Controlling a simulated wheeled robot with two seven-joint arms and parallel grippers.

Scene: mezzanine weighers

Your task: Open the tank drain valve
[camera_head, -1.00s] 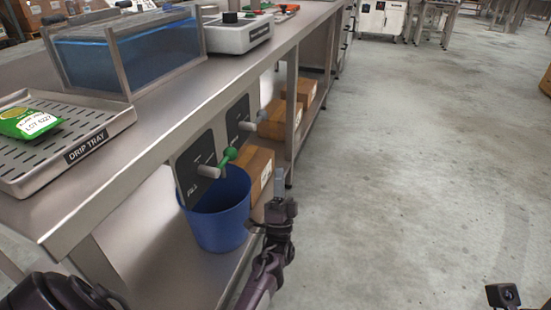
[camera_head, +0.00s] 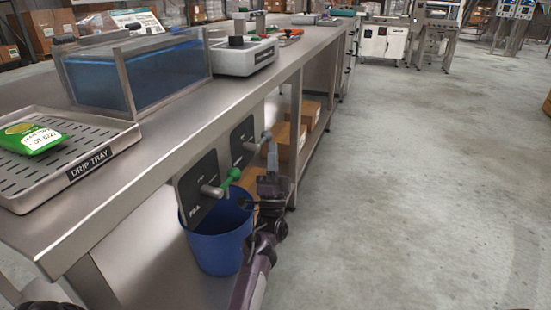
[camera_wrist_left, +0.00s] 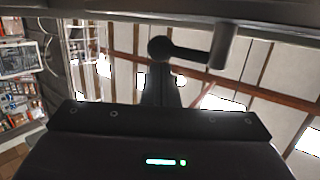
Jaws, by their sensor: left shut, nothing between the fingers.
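Two valve panels hang under the front edge of the steel bench. The near panel (camera_head: 200,189) seems to read FILL and has a grey stub with a green ball-ended lever (camera_head: 231,177). The far panel (camera_head: 243,141) has a grey valve (camera_head: 263,139); its label is too small to read. My left gripper (camera_head: 271,151) is shut and empty, upright just in front of the far valve and partly covering it. In the left wrist view, a dark ball-ended lever (camera_wrist_left: 185,50) on a grey cylinder crosses beyond the shut fingertips (camera_wrist_left: 160,72); contact cannot be told. My right gripper is out of view.
A tank of blue liquid (camera_head: 160,75) stands on the bench, beside a drip tray (camera_head: 105,150) with a green packet. A blue bucket (camera_head: 218,247) stands below the near valve. Cardboard boxes (camera_head: 311,113) sit on the lower shelf. The floor on the right is clear.

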